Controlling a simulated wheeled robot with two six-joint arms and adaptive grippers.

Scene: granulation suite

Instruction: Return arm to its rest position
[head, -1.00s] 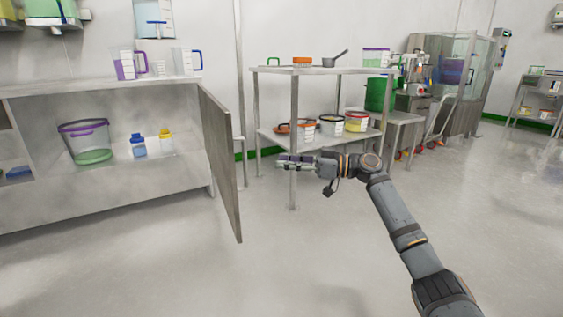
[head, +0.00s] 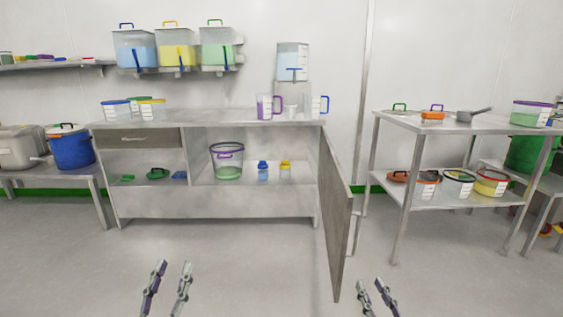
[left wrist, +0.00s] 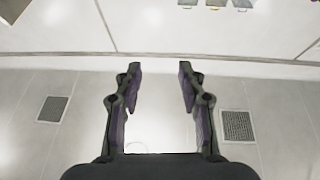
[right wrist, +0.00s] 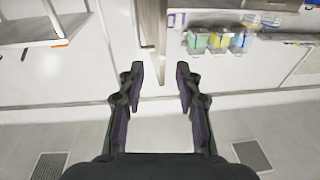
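My left gripper (head: 173,264) is at the bottom of the head view, left of centre, with its two fingers apart and nothing between them. It also looks open and empty in the left wrist view (left wrist: 157,70). My right gripper (head: 371,283) is at the bottom right of the head view, just right of the open cabinet door. The right wrist view shows its fingers (right wrist: 158,70) apart and empty. Both arms are otherwise below the head view.
The open cabinet door (head: 335,215) juts forward from the steel cabinet (head: 255,205). A steel table (head: 415,124) with pots and tools stands at right. A side table (head: 80,174) with a blue bucket (head: 72,148) is at left. Floor in front is clear.

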